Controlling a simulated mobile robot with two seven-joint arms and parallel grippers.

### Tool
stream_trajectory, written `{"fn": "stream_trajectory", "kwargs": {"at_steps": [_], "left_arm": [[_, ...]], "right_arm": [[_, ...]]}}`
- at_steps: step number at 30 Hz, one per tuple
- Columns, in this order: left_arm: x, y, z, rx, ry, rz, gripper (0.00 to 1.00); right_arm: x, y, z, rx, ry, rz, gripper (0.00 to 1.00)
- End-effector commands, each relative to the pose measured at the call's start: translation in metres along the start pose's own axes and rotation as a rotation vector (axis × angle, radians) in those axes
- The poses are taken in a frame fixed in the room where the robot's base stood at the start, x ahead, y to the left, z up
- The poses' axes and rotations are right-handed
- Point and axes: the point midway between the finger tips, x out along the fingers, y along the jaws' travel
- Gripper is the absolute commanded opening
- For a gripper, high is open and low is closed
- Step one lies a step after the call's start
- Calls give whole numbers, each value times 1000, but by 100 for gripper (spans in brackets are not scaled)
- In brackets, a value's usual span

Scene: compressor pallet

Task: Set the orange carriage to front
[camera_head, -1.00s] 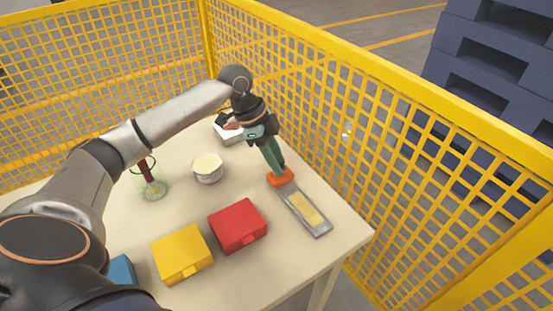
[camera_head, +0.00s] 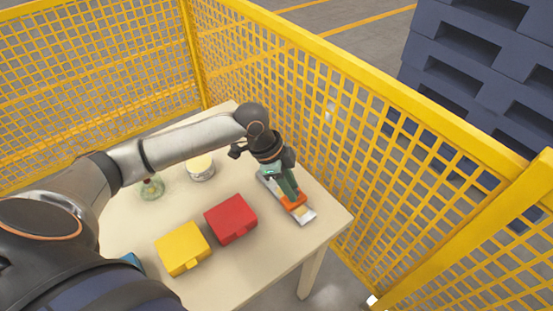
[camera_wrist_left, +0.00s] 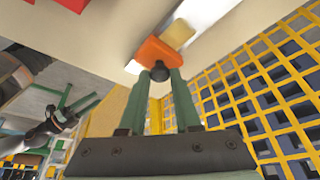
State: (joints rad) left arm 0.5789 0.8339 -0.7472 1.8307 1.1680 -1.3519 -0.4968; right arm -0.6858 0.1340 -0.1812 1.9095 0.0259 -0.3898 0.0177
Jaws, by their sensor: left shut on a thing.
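The orange carriage (camera_head: 293,202) sits on the grey metal rail (camera_head: 307,217) at the table's right side, close to the rail's near end. A short piece of rail shows in front of it. My left gripper (camera_head: 289,190) reaches down from above and is shut on the carriage. In the left wrist view its two green fingers (camera_wrist_left: 160,75) hold the dark round knob of the orange carriage (camera_wrist_left: 150,52). The far part of the rail is partly hidden by the gripper. My right gripper (camera_wrist_left: 80,102) shows small at the left of the left wrist view, its fingers apart and empty.
A red box (camera_head: 231,219) and a yellow box (camera_head: 182,248) stand left of the rail. A white round tub (camera_head: 200,168) and a glass (camera_head: 152,187) stand farther back. A yellow mesh fence (camera_head: 340,120) runs close behind the table's right edge.

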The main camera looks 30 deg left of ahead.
Motion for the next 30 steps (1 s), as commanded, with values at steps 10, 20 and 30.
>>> {"fn": "stream_trajectory", "kwargs": {"at_steps": [10,20,30], "left_arm": [[7,18,-15,1,4,5,0],[7,19,-16,2,6,9,48],[6,16,-15,1,4,2,62]], "right_arm": [[-9,-2,-14,3,6,-1,59],[-8,-2,-15,3,7,-2,59],[-8,-3,-15,2,8,-3,59]]}}
